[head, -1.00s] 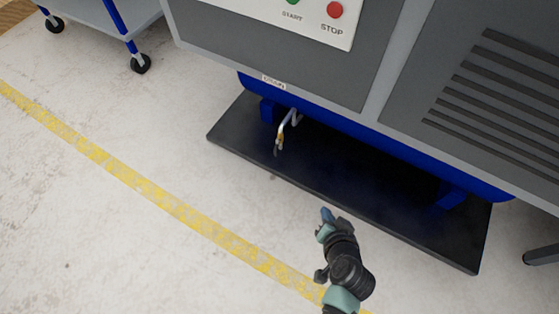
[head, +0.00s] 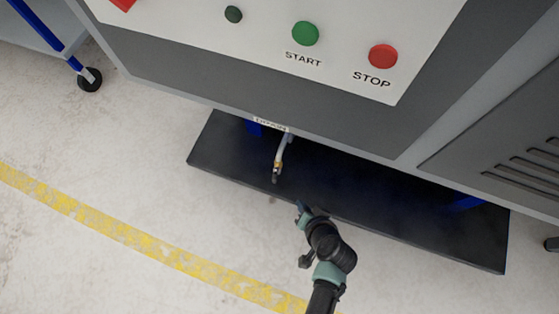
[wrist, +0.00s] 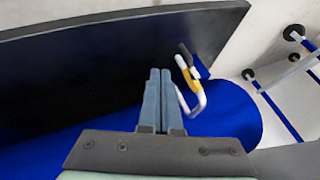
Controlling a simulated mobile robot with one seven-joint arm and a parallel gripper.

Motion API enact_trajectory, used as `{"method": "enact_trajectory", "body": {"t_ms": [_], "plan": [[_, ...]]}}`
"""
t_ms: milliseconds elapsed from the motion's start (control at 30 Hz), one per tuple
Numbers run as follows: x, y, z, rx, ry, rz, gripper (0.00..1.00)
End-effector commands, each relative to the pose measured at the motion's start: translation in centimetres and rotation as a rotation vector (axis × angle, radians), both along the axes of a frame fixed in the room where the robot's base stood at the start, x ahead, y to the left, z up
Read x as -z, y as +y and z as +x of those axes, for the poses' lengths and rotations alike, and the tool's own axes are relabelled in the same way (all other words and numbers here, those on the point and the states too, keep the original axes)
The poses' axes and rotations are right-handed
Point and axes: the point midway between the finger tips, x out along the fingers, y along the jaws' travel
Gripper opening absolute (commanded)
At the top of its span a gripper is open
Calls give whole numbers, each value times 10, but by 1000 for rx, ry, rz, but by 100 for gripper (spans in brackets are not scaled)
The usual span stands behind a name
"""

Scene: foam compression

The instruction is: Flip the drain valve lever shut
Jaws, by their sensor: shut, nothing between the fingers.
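The drain valve (head: 278,166) hangs under the machine's front edge, below a small label (head: 270,125). It has a pale bent pipe, a brass-yellow body and a dark end piece. In the wrist view the valve (wrist: 188,75) is just right of my fingers, with dark and blue parts at its end; the lever's exact angle is hard to tell. My gripper (head: 302,209) is below and right of the valve in the head view, apart from it. In the wrist view my gripper's fingers (wrist: 160,88) are shut together and empty.
The machine's grey body and panel with a green START button (head: 305,33) and red STOP button (head: 383,56) overhang the valve. A black base plate (head: 420,232) lies beneath. A blue-legged cart (head: 62,50) stands at left. The floor around the yellow line (head: 120,235) is clear.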

Motion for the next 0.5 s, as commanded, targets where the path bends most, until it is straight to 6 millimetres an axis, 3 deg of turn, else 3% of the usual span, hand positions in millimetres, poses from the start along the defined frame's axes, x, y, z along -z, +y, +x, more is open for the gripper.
{"method": "enact_trajectory", "body": {"t_ms": [233,500], "plan": [[8,2,5,-1,-2,0,0],[50,13,32,-2,-2,0,0]]}}
